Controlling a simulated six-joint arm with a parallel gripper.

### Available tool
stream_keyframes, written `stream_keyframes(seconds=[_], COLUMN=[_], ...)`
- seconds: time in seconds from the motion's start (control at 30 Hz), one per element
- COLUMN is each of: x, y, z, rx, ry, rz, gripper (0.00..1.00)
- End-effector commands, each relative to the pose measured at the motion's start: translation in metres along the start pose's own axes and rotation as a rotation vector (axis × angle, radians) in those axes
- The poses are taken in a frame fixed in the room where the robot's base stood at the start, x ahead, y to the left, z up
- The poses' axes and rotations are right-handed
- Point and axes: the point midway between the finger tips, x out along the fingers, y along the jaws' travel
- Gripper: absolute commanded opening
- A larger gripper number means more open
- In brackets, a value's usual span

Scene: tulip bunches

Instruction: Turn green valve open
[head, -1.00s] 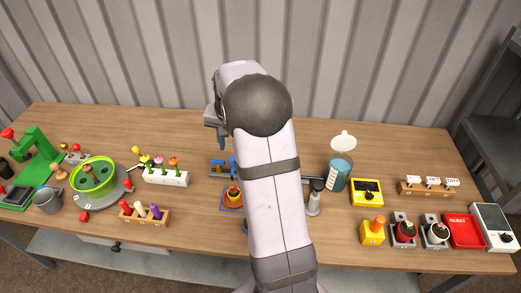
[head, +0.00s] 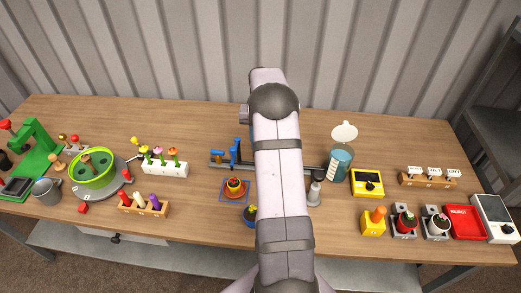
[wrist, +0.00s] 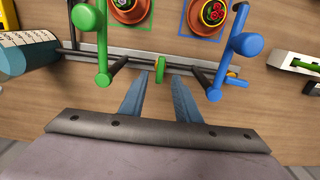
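In the wrist view, a small green handle (wrist: 160,69), which looks like the green valve, stands across a dark pipe (wrist: 135,55). It lies between a tall green spout (wrist: 102,45) and a tall blue spout (wrist: 229,55). My gripper (wrist: 159,74) is open, its two fingertips on either side of the small green handle with gaps visible. I cannot tell how deep the fingers reach. In the head view, my arm hides the green parts and the gripper; the blue spout (head: 236,150) shows left of the arm.
Potted plants sit in a green square (wrist: 150,22) and a blue square (wrist: 183,15) beside the pipe. A blue measuring jug (head: 338,163) stands right of my arm; a white flower holder (head: 165,169) is left.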

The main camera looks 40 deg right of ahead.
Motion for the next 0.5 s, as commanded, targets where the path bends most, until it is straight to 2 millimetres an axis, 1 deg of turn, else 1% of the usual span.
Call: stream_keyframes(seconds=[0.1,0.3,0.5], x=[0.015,0.037,0.046], y=[0.0,0.0,0.0], z=[0.001,0.001,0.0], rx=[0.0,0.0,0.0], ry=[-0.005,-0.003,0.0], rz=[0.001,0.0,0.0], gripper=[0.3,0.3,0.3])
